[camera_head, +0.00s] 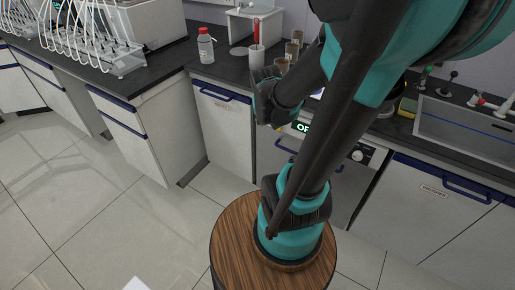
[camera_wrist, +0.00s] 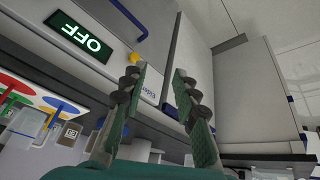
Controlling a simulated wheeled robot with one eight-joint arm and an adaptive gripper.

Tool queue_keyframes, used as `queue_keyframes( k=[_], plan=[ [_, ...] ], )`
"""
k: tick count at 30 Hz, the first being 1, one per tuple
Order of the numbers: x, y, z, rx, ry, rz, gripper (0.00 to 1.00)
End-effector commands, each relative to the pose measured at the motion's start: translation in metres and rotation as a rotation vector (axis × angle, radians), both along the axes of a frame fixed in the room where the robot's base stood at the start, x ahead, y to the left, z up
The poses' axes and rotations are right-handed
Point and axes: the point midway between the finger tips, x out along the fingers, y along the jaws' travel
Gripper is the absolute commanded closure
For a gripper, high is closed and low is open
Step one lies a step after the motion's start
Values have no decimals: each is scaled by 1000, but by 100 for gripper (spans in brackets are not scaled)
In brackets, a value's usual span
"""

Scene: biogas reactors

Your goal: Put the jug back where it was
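My gripper (camera_wrist: 157,82) is open in the wrist view, its two green and black fingers apart with nothing between them. In the head view, the dark end of my arm, with the gripper (camera_head: 264,98), is in front of the counter edge. I cannot say for certain which vessel is the jug. A white cup (camera_head: 257,57) with a red stick in it stands on the counter just behind my gripper. Small brownish beakers (camera_head: 291,51) stand to its right, partly hidden by my arm. None of these vessels is in my grasp.
A white bottle with a red cap (camera_head: 206,48) stands left of the cup. A tube rack (camera_head: 95,48) is on the left counter, a sink (camera_head: 465,128) at the right. An appliance with an OFF display (camera_wrist: 82,35) is close by.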

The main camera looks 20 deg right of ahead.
Motion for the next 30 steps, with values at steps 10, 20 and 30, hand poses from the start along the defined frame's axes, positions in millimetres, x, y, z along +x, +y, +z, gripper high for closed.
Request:
queue_keyframes(
  k=[10, 20, 30],
  plan=[
    [-86, 63, -39, 99, 88, 235, 70],
    [-87, 63, -40, 100, 89, 238, 70],
    [-86, 63, -39, 100, 88, 237, 70]
  ],
)
